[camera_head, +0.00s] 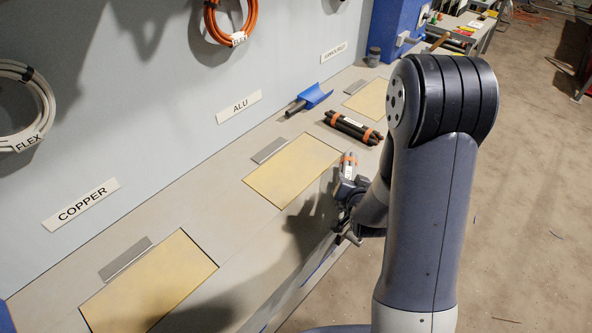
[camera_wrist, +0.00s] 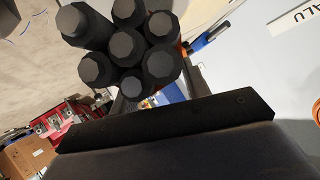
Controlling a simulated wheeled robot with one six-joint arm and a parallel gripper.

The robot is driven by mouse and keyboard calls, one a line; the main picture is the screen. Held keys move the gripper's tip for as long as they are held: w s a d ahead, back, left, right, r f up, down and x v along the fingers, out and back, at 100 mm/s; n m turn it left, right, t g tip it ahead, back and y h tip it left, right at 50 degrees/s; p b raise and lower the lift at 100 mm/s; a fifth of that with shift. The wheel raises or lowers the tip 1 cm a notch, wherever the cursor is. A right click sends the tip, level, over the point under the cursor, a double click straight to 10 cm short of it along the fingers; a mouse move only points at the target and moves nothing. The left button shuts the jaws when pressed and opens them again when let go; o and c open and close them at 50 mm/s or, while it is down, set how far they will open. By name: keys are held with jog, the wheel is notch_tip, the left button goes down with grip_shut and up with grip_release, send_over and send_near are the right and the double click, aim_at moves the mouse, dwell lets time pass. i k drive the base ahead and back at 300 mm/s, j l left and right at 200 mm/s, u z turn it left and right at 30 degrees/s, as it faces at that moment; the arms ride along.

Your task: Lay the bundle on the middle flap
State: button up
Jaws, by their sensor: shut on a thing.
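My gripper (camera_head: 347,186) is shut on a bundle (camera_head: 348,162) with an orange band and a pale label. It holds the bundle at the bench's front edge, just right of the middle flap. In the wrist view, the dark round ends of the bundle's several cable pieces (camera_wrist: 124,45) show beyond a dark jaw bar. The middle flap (camera_head: 292,170) is a bare yellow panel below the ALU sign, with a grey plate behind it. My arm hides part of the gripper.
A second dark bundle (camera_head: 352,127) with orange bands lies on the bench behind the held one. A blue scoop-like tool (camera_head: 314,95) lies near the wall. Yellow flaps also lie at left (camera_head: 150,287) and far right (camera_head: 368,101), both bare.

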aim_at(295, 165)
jog(key=u, duration=1.15)
jog(key=i+l+u, duration=0.15)
jog(key=l+u, duration=0.75)
jog(key=l, duration=0.15)
jog(key=i, duration=0.05)
